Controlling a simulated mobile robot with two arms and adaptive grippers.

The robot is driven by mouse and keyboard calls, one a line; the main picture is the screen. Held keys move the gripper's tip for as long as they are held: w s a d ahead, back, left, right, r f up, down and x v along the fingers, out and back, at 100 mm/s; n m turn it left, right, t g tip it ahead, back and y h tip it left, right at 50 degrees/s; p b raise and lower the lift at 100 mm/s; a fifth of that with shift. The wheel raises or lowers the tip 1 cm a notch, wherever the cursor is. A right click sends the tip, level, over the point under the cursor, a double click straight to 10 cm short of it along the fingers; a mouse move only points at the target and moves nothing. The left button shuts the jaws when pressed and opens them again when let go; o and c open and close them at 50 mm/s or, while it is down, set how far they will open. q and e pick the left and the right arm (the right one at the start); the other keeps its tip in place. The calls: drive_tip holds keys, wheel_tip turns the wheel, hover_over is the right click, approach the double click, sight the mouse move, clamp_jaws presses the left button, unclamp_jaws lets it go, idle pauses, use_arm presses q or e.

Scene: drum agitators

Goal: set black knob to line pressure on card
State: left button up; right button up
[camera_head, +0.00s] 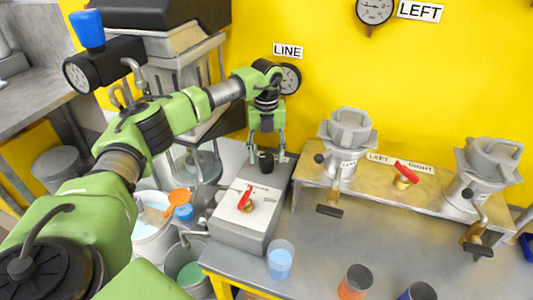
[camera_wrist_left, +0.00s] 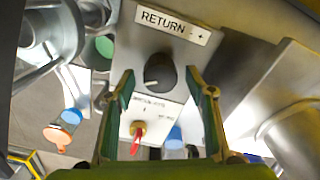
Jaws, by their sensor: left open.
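The black knob (camera_head: 266,162) stands on the grey box (camera_head: 236,235) below the wall. In the left wrist view the knob (camera_wrist_left: 161,73) is round with a light pointer mark, under a RETURN label (camera_wrist_left: 172,22) with a minus and a plus. My left gripper (camera_head: 267,154) is open and points down over the knob, one finger on either side. In the left wrist view a gap shows between the fingers and the knob. A white card (camera_head: 262,191) lies on the box top beside the knob; its print is too small to read. My right gripper is out of view.
A red lever (camera_head: 246,199) stands on the card. The LINE gauge (camera_head: 290,78) hangs on the yellow wall behind my left arm; its reading is unclear. A blue-filled cup (camera_head: 280,259) stands beside the box. Two metal pots stand on the shelf (camera_head: 385,184) at right.

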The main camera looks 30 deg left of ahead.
use_arm(q)
drive_tip(key=c, duration=1.1)
drive_tip(key=shift+m, duration=0.3)
drive_tip(key=m, duration=0.3)
drive_tip(key=shift+r+m, duration=0.1)
drive_tip(key=shift+m, duration=0.2)
drive_tip(key=m, duration=0.3)
drive_tip(key=shift+m, duration=0.3)
drive_tip(key=m, duration=0.4)
drive_tip(key=shift+m, duration=1.9)
